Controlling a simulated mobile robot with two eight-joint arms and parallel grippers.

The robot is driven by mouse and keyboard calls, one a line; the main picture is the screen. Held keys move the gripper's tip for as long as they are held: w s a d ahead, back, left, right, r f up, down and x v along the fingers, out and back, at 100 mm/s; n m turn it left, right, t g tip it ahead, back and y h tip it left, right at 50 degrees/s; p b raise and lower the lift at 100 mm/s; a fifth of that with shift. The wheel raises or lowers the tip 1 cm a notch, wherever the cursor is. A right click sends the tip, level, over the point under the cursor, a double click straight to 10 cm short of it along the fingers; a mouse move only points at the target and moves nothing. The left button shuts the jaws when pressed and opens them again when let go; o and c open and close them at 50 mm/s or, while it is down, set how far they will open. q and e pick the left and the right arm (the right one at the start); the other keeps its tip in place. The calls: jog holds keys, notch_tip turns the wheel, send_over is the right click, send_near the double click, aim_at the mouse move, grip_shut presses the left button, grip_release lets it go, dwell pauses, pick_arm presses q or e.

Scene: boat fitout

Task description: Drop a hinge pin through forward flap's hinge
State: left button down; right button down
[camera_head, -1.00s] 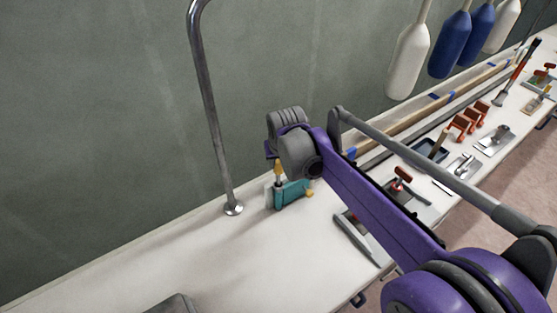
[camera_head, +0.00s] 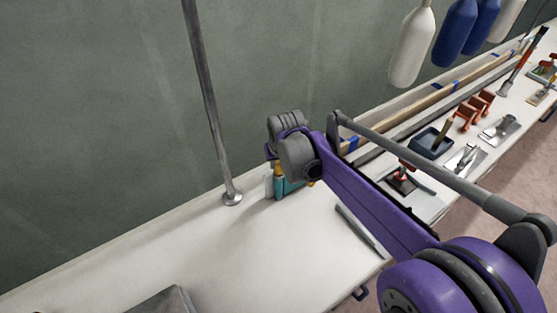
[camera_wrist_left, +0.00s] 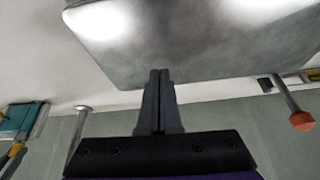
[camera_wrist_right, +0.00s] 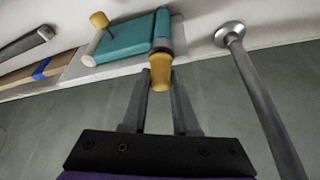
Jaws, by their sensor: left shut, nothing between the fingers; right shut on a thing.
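The forward flap is a teal block on a pale plate by the wall, seen in the head view (camera_head: 291,187), the right wrist view (camera_wrist_right: 125,41) and the left wrist view (camera_wrist_left: 17,118). A yellow knob (camera_wrist_right: 98,20) sits on it. My right gripper (camera_wrist_right: 161,80) is shut on the yellow-orange head of the hinge pin (camera_wrist_right: 160,77). The pin head lines up with the hinge barrel at the flap's edge; how deep the pin sits is hidden. My left gripper (camera_wrist_left: 159,75) is shut and empty, close to a grey metal panel (camera_wrist_left: 190,45). It is outside the head view.
A steel post (camera_head: 212,115) stands close beside the flap. The grey panel (camera_head: 172,302) lies at the head view's bottom edge. A dark tray (camera_head: 431,143), red brackets (camera_head: 474,110) and tools crowd the bench's right. The white bench middle (camera_head: 270,250) is clear.

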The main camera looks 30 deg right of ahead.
pick_arm(q)
jog(key=shift+f, duration=0.2)
pick_arm(e)
jog(key=shift+s+f, duration=0.1)
jog(key=shift+f, duration=0.15)
jog(key=c, duration=0.6)
grip_release()
jog(key=shift+r, duration=0.1)
pick_arm(q)
jog(key=shift+r+p, duration=0.65)
jog(key=shift+r, duration=0.1)
pick_arm(e)
jog(key=v, duration=1.1)
pick_arm(q)
notch_tip(320, 180, up, 7)
jog(key=w+p, duration=0.1)
jog(key=p, duration=0.5)
jog(key=shift+w, duration=0.3)
pick_arm(e)
jog(key=s+a+f+n, duration=0.1)
jog(key=s+a+f, duration=0.2)
jog(key=s, duration=0.5)
jog(key=s+a+f+n+t+y, duration=0.1)
jog(key=s+a+f, duration=0.3)
jog(key=s, duration=0.5)
jog(key=shift+a+n, duration=0.8)
jog(key=shift+a, duration=0.25)
